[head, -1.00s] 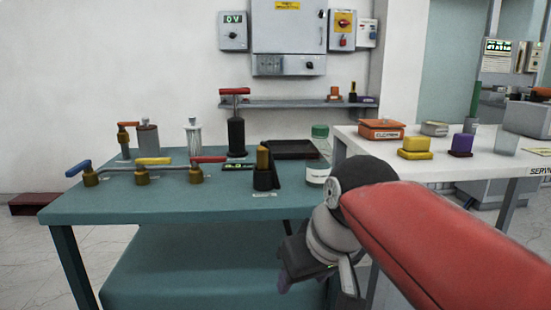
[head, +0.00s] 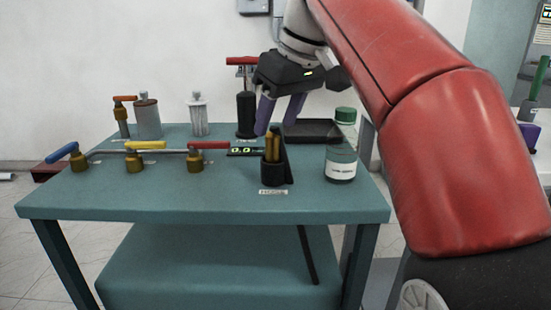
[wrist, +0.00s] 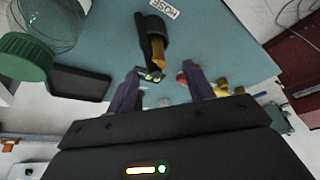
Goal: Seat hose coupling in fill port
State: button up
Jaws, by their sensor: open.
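The hose coupling (head: 272,146) is a brass-coloured piece upright in a black holder (head: 270,172) with a HOSE label at the table's front right. In the wrist view the coupling (wrist: 158,54) shows just beyond the fingertips. My gripper (head: 279,117) is open and empty, above the coupling, its purple fingers pointing down. In the wrist view my gripper (wrist: 163,77) has its fingers spread, with the coupling beyond the gap, not between them. I cannot tell which fitting is the fill port.
A clear bottle with green cap (head: 342,150) stands right of the holder, near my arm. A dark tray (head: 306,127) lies behind. Blue, yellow and red valve handles (head: 145,145) sit on a pipe at left. A black hose (head: 307,255) hangs below the table's edge (head: 210,212).

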aim_at(275, 132)
jog(key=b+x, duration=0.1)
jog(key=x, duration=0.4)
jog(key=shift+w+d, duration=0.2)
jog(key=c, duration=1.1)
